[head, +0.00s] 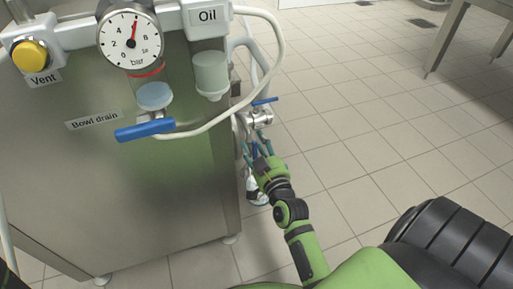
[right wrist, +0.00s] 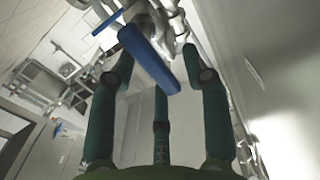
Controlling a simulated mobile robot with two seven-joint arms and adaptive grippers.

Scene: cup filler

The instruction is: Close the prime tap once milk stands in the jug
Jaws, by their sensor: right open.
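My right gripper (head: 257,145) is at the right side of the steel machine, below a metal valve with a small blue lever (head: 265,101). In the right wrist view its three green fingers (right wrist: 158,75) are spread. A large blue lever (right wrist: 148,55) lies across the space between them, and the fingers are not closed on it. A thinner blue lever (right wrist: 107,22) shows beyond. No label names the prime tap. A pale, glassy thing (head: 256,190) below the gripper may be the jug; it is mostly hidden, and I cannot tell whether it holds milk. My left gripper is not in view.
The machine front carries a gauge (head: 131,39), a yellow vent button (head: 30,56), an oil cup (head: 210,73) and a bowl drain lever (head: 145,130). A pale hose (head: 262,88) loops near the valve. The tiled floor (head: 370,120) to the right is clear.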

